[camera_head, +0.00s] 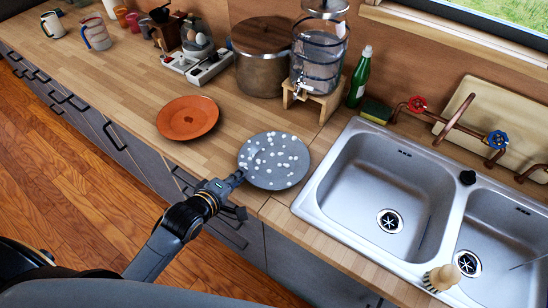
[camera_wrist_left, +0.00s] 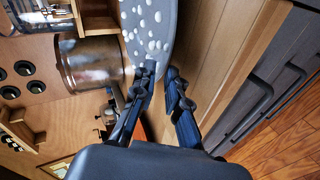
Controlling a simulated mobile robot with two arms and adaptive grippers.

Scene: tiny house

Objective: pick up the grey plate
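The grey plate (camera_head: 274,172) with white spots lies on the wooden counter, left of the sink. Its rim shows at the top of the left wrist view (camera_wrist_left: 150,22). My right gripper is not in view.
An orange-brown plate (camera_head: 187,118) lies to the left on the counter. A large pot (camera_head: 262,72) and a glass dispenser (camera_head: 318,60) stand behind. The steel sink (camera_head: 330,185) is close on the right. Counter between the two plates is clear.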

